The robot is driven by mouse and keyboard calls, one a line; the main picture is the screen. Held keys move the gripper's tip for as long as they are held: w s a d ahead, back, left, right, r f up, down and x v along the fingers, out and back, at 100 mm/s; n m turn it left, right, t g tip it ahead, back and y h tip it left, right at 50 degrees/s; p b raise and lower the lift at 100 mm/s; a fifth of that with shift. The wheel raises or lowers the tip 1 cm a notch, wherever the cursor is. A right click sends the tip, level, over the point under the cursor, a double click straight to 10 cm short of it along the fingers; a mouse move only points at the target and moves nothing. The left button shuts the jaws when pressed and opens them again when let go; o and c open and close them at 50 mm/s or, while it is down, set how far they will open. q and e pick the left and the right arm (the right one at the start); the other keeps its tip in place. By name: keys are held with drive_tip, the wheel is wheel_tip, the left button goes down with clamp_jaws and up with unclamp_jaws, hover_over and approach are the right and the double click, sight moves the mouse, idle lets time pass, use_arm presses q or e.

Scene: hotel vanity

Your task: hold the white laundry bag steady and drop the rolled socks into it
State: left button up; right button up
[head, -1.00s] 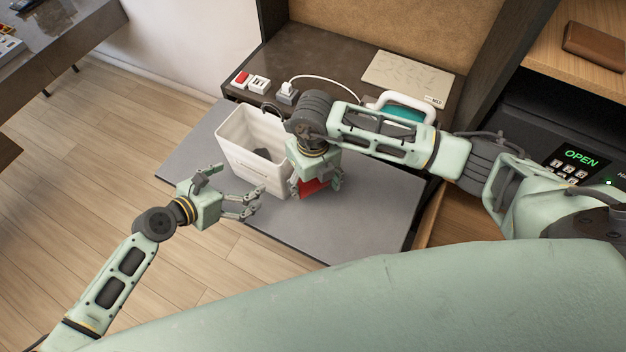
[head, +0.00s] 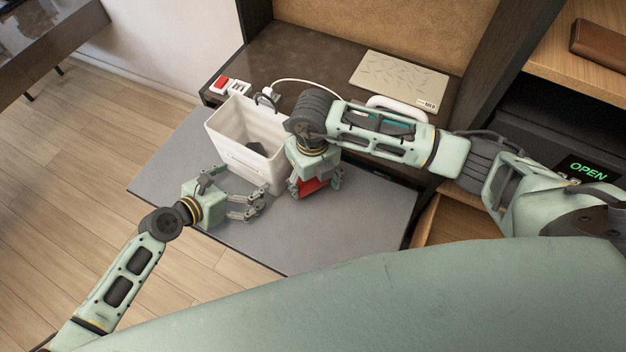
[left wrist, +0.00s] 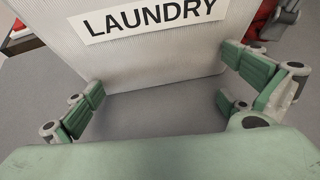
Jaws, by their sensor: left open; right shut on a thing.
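The white laundry bag (head: 247,160) stands upright and open-topped on the grey surface, with something dark grey inside. In the left wrist view its front (left wrist: 150,60) carries a LAUNDRY label. My left gripper (head: 243,190) is open and empty, low in front of the bag. In the left wrist view the bag's front lies beyond its spread fingers (left wrist: 160,85); I cannot tell whether they touch it. My right gripper (head: 316,186) is shut on the red rolled socks (head: 309,187), just right of the bag, below its rim. The right wrist hides part of the bag's right side.
Behind the bag are a red-and-white switch (head: 221,83), a plug with a white cable (head: 300,80) and a patterned card (head: 400,78). A white-handled teal item (head: 397,103) is partly behind my right arm. The grey surface (head: 350,225) is clear at front right.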

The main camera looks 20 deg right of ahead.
use_arm(q)
drive_tip(key=shift+s+r, duration=0.15)
drive_tip(key=shift+s, duration=0.15)
drive_tip(key=shift+c, duration=0.6)
drive_tip(key=c, duration=0.8)
drive_tip(key=shift+s+a, duration=0.1)
drive_tip(key=c, duration=0.5)
clamp_jaws()
drive_tip(key=shift+a, duration=0.1)
drive_tip(key=shift+w+f, duration=0.2)
drive_tip(key=shift+f, duration=0.05)
drive_tip(key=shift+s+r, duration=0.1)
drive_tip(key=shift+s, duration=0.05)
